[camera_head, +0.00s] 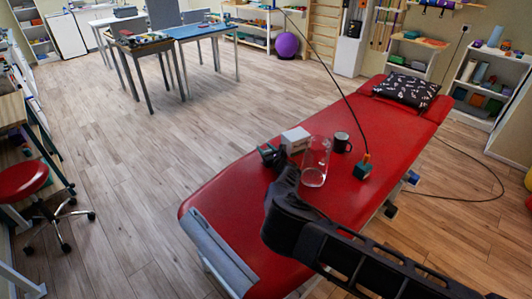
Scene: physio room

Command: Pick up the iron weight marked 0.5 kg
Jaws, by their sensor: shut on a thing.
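My gripper (270,153) is at the near-left part of the red treatment table (235,200), low over its top, beside a white box (295,139). It is shut on a small dark thing, mostly hidden by the gripper and wrist. I cannot read a 0.5 kg mark or tell for sure that this thing is the iron weight. No other iron weight can be made out on the table. Whether the held thing touches the table is unclear.
Just right of my gripper stand a clear glass jar (315,163), a black mug (342,142) and a small dark green block (363,167) with a cable rising from it. A patterned pillow (406,91) lies at the far end. The table's near-left part is clear.

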